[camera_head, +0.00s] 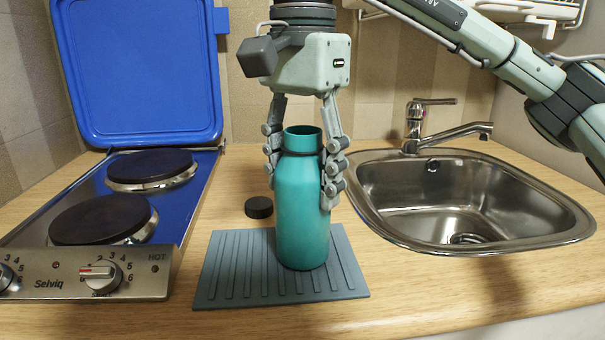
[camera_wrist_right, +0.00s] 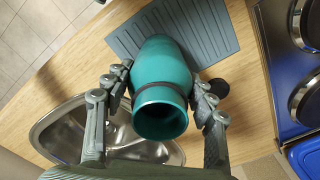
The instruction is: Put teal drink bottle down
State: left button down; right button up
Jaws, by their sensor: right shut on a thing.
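The teal drink bottle (camera_head: 301,215) stands upright over the grey-blue ribbed mat (camera_head: 222,268) in the head view, its mouth open. Its base appears to be on the mat, though a small gap cannot be ruled out. My right gripper (camera_head: 305,172) comes from above and is shut on the bottle's upper body, one finger on each side. In the right wrist view the bottle (camera_wrist_right: 160,85) lies between the fingers, its open mouth towards the camera, with the mat (camera_wrist_right: 222,36) beyond it. My left gripper is in neither view.
A black cap (camera_head: 259,207) lies on the wooden worktop behind the mat. A two-plate hob (camera_head: 105,215) with a raised blue lid (camera_head: 140,75) is at the left. A steel sink (camera_head: 465,205) with a tap (camera_head: 420,125) is at the right. A white rack is at the top right.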

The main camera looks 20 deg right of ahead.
jog(key=o, duration=1.1)
jog(key=shift+f, duration=0.1)
jog(key=shift+c, duration=0.2)
jog(key=o, duration=0.4)
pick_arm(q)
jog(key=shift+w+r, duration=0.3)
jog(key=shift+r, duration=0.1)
pick_arm(e)
jog(key=shift+o, duration=0.2)
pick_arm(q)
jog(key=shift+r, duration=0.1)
pick_arm(e)
jog(key=shift+r, duration=0.5)
notch_tip(320, 180, up, 3)
jog(key=shift+r+p, duration=0.2)
jog(key=shift+p, duration=0.3)
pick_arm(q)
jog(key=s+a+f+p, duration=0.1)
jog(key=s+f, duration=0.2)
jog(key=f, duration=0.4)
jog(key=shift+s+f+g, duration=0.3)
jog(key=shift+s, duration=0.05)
pick_arm(e)
notch_tip(320, 180, up, 8)
send_over(301, 141)
jog(key=w, duration=0.2)
jog(key=shift+s+d, duration=0.1)
jog(key=shift+d, duration=0.25)
